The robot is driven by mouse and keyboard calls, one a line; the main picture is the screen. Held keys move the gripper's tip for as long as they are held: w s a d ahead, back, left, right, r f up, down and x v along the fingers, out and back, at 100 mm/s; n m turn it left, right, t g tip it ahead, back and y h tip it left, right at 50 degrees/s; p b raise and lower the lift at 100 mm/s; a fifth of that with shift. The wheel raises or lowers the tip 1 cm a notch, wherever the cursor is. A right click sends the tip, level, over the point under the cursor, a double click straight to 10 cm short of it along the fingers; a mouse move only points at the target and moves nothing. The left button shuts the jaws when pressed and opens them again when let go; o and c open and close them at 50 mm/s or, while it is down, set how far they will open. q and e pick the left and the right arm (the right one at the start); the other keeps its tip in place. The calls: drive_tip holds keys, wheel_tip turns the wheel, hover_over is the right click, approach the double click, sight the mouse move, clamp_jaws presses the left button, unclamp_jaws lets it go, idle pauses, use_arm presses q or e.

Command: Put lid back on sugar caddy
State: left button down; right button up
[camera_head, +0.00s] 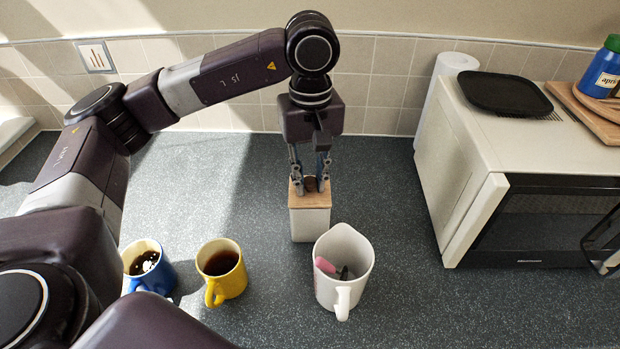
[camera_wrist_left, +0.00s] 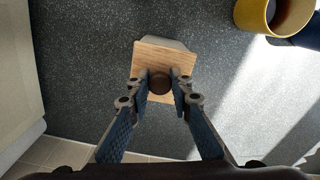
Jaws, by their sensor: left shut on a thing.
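The sugar caddy (camera_head: 311,225) is a white square box standing on the dark counter behind the white mug. Its lid (camera_head: 311,201) is a square wooden plate with a dark round knob, and it is at the caddy's top. In the left wrist view the lid (camera_wrist_left: 158,57) covers most of the caddy, with a pale part of the caddy (camera_wrist_left: 172,43) showing past the far edge. My left gripper (camera_head: 311,184) points down from above and is shut on the lid's knob (camera_wrist_left: 159,83). I cannot tell whether the lid rests fully on the rim. My right gripper is not in view.
A white mug (camera_head: 330,285) holding a pink-handled item stands close in front of the caddy. A yellow mug (camera_head: 232,281) and a blue mug (camera_head: 158,278) with dark drinks stand front left. A microwave (camera_head: 470,175) is at the right, with a paper roll (camera_head: 452,64) behind it. Counter left of the caddy is clear.

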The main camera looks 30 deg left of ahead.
use_arm(q)
drive_tip(key=c, duration=1.2)
unclamp_jaws()
drive_tip(key=shift+r, duration=0.1)
drive_tip(key=shift+r+p, duration=1.85)
drive_tip(key=shift+r, duration=1.6)
drive_tip(key=shift+c, duration=0.3)
clamp_jaws()
